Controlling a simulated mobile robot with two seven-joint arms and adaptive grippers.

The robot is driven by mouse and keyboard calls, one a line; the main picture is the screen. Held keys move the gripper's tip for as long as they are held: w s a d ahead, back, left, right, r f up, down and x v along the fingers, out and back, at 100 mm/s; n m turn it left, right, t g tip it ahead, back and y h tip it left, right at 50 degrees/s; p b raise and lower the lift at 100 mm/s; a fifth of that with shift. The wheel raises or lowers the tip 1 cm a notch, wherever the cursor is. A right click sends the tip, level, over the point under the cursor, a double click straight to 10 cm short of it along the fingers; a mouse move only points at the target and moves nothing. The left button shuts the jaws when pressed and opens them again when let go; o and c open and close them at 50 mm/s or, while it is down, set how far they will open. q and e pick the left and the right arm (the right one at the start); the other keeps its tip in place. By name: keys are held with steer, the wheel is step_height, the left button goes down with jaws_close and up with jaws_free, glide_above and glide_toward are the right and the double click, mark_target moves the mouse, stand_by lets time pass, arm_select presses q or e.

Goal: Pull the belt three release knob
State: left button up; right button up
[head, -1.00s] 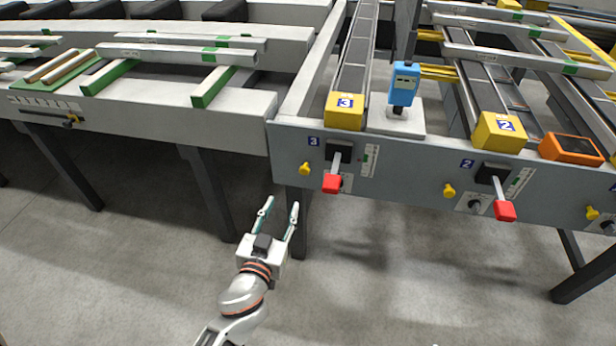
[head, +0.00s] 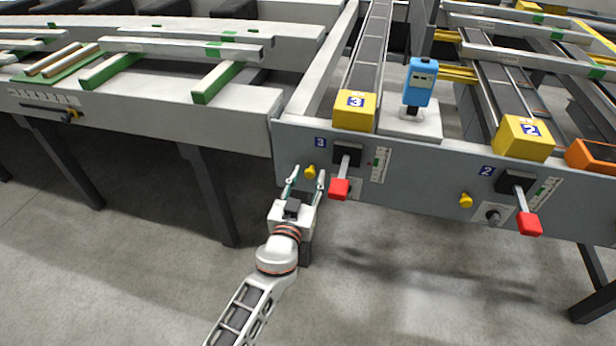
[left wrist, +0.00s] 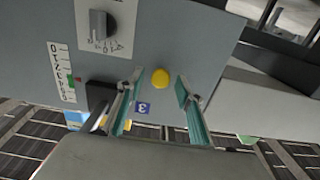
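The belt three release knob (head: 309,172) is small and yellow. It sits on the grey front panel, left of the red-handled lever and below the blue 3 label (head: 320,142). My left gripper (head: 307,178) is open and empty at the knob, with a fingertip to each side of it in the head view. In the left wrist view the knob (left wrist: 160,78) shows whole between the two open fingers (left wrist: 157,86), apart from both. How far the fingertips are from the panel is hard to tell. My right gripper is not in view.
Close on the right is the belt three lever with its red handle (head: 339,189). A dial (left wrist: 100,24) shows in the left wrist view. Another yellow knob (head: 466,200) and red lever (head: 529,223) belong to belt two. A dark table leg (head: 208,195) stands on the left.

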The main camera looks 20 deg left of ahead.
arm_select(q)
steer(key=shift+w, duration=0.15)
jaws_close()
steer(key=shift+s+f, duration=0.2)
steer(key=shift+s, duration=0.3)
steer(key=shift+s+b, duration=0.35)
steer(key=shift+c, duration=0.2)
jaws_free()
steer(key=shift+r, duration=0.1)
steer(key=shift+o, duration=0.2)
steer(key=shift+s+r, duration=0.1)
